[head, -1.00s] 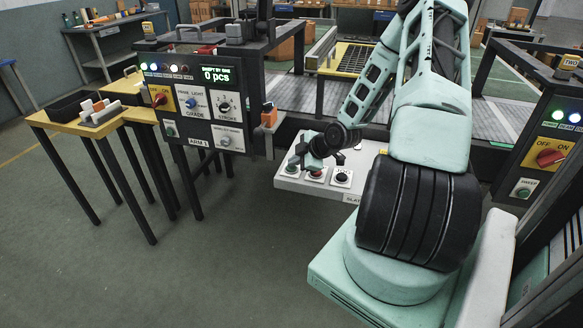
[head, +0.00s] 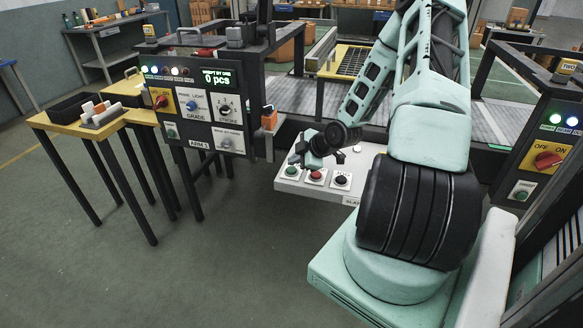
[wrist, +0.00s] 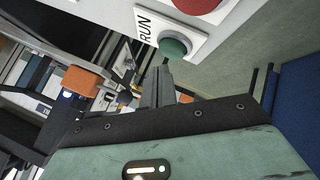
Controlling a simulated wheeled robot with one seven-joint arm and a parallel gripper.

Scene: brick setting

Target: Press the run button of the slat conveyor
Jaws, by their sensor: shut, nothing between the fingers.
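The slat conveyor's pale control box (head: 330,190) shows in the head view with a green button (head: 291,171), a red button (head: 316,176) and a black knob (head: 342,180) in a row. In the wrist view the green button (wrist: 172,47) sits on a white plate marked RUN, beside the red button (wrist: 197,5). My gripper (head: 294,160) is just above the green button in the head view. In the wrist view its shut, empty fingers (wrist: 162,70) point at the green button, their tips close below it. I cannot tell whether they touch it.
A switch panel (head: 200,110) with a "0 pcs" display stands left of the box. An orange block (head: 269,120) is at its side. A yellow table (head: 60,118) with trays stands further left. Another panel (head: 548,158) stands at right. The floor in front is clear.

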